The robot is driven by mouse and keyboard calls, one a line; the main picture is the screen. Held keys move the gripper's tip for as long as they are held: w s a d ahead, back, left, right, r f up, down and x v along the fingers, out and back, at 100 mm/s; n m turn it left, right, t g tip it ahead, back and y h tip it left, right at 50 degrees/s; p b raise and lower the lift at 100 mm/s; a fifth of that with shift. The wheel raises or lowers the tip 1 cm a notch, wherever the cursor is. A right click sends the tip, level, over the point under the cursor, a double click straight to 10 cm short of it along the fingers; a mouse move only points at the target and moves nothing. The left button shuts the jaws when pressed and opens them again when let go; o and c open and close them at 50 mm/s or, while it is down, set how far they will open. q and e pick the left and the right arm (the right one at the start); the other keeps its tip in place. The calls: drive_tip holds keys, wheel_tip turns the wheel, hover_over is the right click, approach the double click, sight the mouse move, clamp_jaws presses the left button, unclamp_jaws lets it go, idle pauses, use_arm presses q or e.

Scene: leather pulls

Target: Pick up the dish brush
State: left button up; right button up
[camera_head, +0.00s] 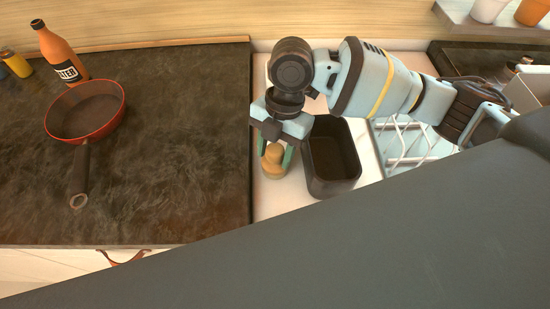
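The dish brush (273,168) has a rounded tan knob and a wider round base. It stands upright on the pale counter strip, left of a dark bin. My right gripper (275,151) points down over it, with one green fingertip on each side of the knob. I cannot tell whether the fingers touch the knob or are apart from it. The gripper body hides the space just above the brush. My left gripper is not in view.
The dark open bin (319,183) stands close to the right of the brush. A wire rack (400,148) is farther right. On the dark countertop (180,130) are a red-rimmed pan (84,117) and an orange bottle (58,52). A large dark grey surface blocks the lower right.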

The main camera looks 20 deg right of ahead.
drive_tip(key=c, duration=0.7)
